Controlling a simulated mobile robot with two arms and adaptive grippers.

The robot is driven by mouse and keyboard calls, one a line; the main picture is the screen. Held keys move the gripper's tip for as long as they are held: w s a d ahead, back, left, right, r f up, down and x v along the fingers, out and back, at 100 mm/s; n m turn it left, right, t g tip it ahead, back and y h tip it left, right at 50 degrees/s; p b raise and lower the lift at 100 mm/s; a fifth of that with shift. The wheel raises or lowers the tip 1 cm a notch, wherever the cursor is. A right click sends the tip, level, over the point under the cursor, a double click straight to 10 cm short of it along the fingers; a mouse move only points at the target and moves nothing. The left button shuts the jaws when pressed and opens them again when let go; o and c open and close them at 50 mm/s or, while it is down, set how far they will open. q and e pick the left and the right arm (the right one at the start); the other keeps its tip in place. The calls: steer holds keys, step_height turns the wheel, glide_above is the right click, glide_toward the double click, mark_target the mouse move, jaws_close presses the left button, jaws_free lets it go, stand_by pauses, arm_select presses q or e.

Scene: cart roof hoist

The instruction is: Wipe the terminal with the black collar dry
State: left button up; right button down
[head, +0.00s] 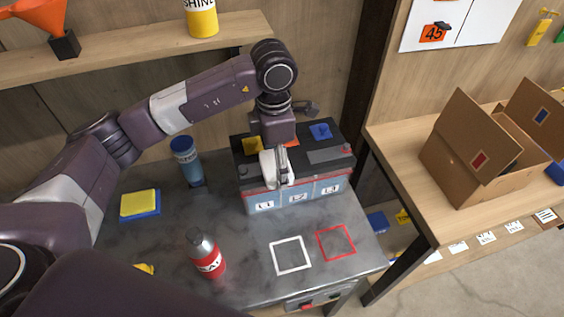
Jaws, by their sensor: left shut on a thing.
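My left gripper (284,181) points down over the front left part of the battery top. It is shut on a small white thing (268,166), perhaps a cloth or pad. Whether this touches the battery is unclear. I cannot make out a black collar or any wetness. My right gripper is not in view.
On the bench (238,262) are a red bottle (207,257), a blue jar (186,160), a yellow and blue sponge (140,204), and white and red square outlines. A shelf (120,55) runs behind. An open cardboard box (480,155) stands on the right-hand table.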

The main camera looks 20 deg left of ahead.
arm_select(q)
steer(key=shift+s+a+f, duration=0.15)
steer(key=shift+s+a, duration=0.05)
steer(key=shift+s, duration=0.05)
steer(key=shift+d, duration=0.1)
steer(key=shift+w+d, duration=0.1)
steer(key=shift+w, duration=0.05)
steer(key=shift+w+d+b, duration=0.55)
steer(key=shift+w+d, duration=0.15)
steer(key=shift+d, duration=0.35)
steer(key=shift+s+a+r+b, duration=0.2)
steer(key=shift+s+a, duration=0.2)
steer(key=shift+a, duration=0.25)
steer(key=shift+s+a+r+b, duration=0.15)
steer(key=shift+s+a, duration=0.25)
steer(key=shift+a, duration=0.25)
steer(key=shift+w+d+f+b, duration=0.1)
steer(key=shift+w+d+b, duration=0.2)
steer(key=shift+w+d, duration=0.25)
steer(key=shift+w+d+f+b, duration=0.1)
steer(key=shift+w+d+b, duration=0.25)
steer(key=shift+d, duration=0.4)
